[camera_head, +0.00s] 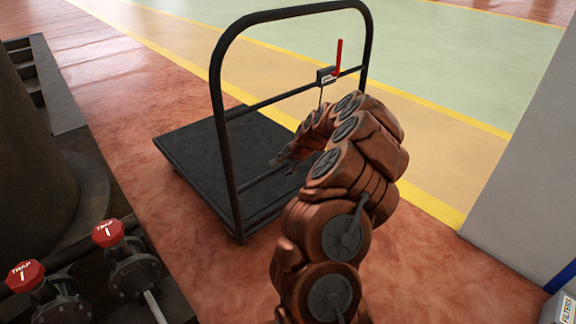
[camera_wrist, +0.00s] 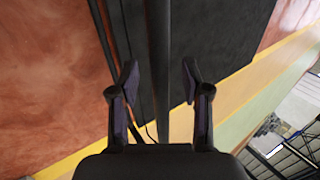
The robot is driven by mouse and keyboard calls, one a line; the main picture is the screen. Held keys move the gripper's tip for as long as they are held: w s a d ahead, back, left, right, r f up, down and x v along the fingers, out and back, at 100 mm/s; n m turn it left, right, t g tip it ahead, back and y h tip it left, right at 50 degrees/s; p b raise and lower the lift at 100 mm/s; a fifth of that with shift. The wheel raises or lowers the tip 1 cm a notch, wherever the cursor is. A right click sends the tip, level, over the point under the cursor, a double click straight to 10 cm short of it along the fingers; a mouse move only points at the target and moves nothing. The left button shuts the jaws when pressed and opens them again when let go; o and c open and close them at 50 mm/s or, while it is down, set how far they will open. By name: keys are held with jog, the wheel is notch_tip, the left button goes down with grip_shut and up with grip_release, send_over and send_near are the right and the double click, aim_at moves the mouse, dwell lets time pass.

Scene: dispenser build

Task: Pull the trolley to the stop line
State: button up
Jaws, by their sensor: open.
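The trolley has a flat black deck (camera_head: 192,150) and a tall black tube handle frame (camera_head: 217,110) with crossbars. A small box (camera_head: 326,76) with an upright red lever (camera_head: 339,58) sits on the upper crossbar. My gripper (camera_head: 283,160) is low at the frame, near the lower crossbar, partly hidden by my arm. In the wrist view my gripper (camera_wrist: 160,82) is open, with a dark bar (camera_wrist: 158,45) of the trolley running between its fingers; whether it touches them I cannot tell. Yellow lines (camera_head: 430,203) cross the floor; which is the stop line I cannot tell.
Two red-handwheel valves marked TRAP (camera_head: 108,232) (camera_head: 25,275) and a dark column (camera_head: 35,160) stand at left. A grey wall panel (camera_head: 525,165) and a box marked FILTERS (camera_head: 565,308) are at right. Red floor (camera_head: 430,270) is clear at front right.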

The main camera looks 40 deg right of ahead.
jog(key=shift+w+f, duration=0.25)
grip_shut()
dwell(0.4)
dwell(0.4)
